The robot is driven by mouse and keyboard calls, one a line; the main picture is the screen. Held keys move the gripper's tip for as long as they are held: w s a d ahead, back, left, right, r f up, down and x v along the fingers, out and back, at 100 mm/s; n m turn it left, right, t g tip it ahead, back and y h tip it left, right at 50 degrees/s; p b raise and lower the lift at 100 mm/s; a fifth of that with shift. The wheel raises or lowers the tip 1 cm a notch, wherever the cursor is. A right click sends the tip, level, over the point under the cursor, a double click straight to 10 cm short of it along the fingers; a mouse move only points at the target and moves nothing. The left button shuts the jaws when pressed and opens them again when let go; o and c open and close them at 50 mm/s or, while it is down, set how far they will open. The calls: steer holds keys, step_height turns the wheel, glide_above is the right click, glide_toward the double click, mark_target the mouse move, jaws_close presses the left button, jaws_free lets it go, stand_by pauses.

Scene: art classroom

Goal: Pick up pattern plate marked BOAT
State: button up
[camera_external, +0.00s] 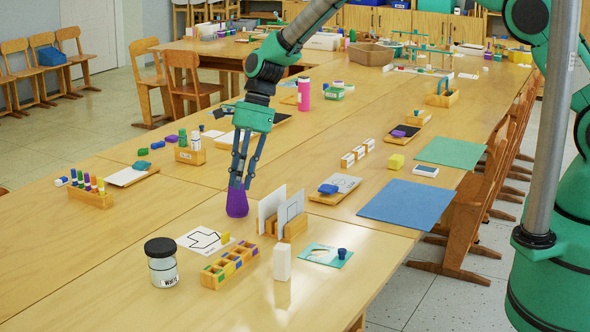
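My gripper (242,185) points down, its two dark fingers apart, with no plate between them. Its tips overlap the top of a purple container (237,203) in this view; I cannot tell whether they touch it. Just right of it, a wooden stand (295,226) holds white plates upright. The front plate (289,208) shows a dark line outline; another plate (271,203) stands behind it to the left. A white sheet or plate (204,240) with a black angular outline lies flat to the left. No BOAT marking is readable, so I cannot tell which plate bears it.
A black-lidded jar (162,268), a wooden block tray (229,267), a white upright block (282,263) and a teal card (326,255) stand or lie near the front. A blue mat (406,203) lies to the right. The table's left front is clear.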

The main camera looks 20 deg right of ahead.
steer(key=b, duration=0.1)
glide_above(227, 232)
steer(key=w+d, duration=0.1)
steer(key=d, duration=0.1)
step_height(227, 232, down, 7)
steer(key=shift+w+d+f, duration=0.1)
steer(key=shift+w+d, duration=0.05)
steer(key=shift+f, duration=0.35)
steer(key=shift+a+b+x, duration=0.15)
steer(key=shift+b+x, duration=0.3)
steer(key=shift+x, duration=0.9)
steer(key=shift+a+b+x, duration=0.1)
steer(key=shift+b+x, duration=0.35)
steer(key=shift+x, duration=0.9)
steer(key=shift+r, duration=0.1)
jaws_close()
